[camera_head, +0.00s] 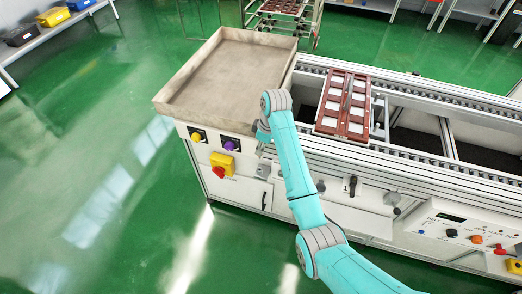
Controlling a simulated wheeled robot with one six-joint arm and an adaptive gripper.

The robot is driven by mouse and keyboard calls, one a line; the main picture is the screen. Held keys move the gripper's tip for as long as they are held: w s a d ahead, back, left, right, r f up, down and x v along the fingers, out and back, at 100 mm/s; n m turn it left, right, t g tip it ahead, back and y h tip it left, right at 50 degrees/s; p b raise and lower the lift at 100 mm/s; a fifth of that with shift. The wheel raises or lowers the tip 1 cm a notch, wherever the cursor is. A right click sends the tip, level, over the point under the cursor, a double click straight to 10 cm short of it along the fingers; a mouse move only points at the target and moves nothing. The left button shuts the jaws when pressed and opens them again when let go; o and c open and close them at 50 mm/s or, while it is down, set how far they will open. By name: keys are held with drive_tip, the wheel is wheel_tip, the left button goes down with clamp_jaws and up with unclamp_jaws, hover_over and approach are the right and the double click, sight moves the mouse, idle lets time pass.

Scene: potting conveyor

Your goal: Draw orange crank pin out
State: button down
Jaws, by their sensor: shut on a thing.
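My arm reaches from the lower right up to the front of the white machine, and its wrist bends down beside the grey tray's right front corner. My gripper (263,168) is small and partly hidden by the arm, close to the cabinet's front face. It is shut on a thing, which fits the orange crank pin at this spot. The pin itself is hidden or too small to make out, so I cannot tell how deep it sits.
A grey tray (172,104) tops the cabinet. A yellow knob (196,137), purple knob (229,145) and yellow-red switch (221,166) sit left of my gripper. A brown carrier (332,127) lies on the conveyor (407,150). The green floor (110,160) at left is clear.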

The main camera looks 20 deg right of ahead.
drive_tip(key=shift+w+a+v, duration=0.1)
drive_tip(key=shift+a+v, duration=0.05)
drive_tip(key=shift+v, duration=0.85)
drive_tip(key=shift+w+a+v, duration=0.15)
drive_tip(key=shift+a+v, duration=0.05)
drive_tip(key=shift+v, duration=0.75)
drive_tip(key=shift+r, duration=0.1)
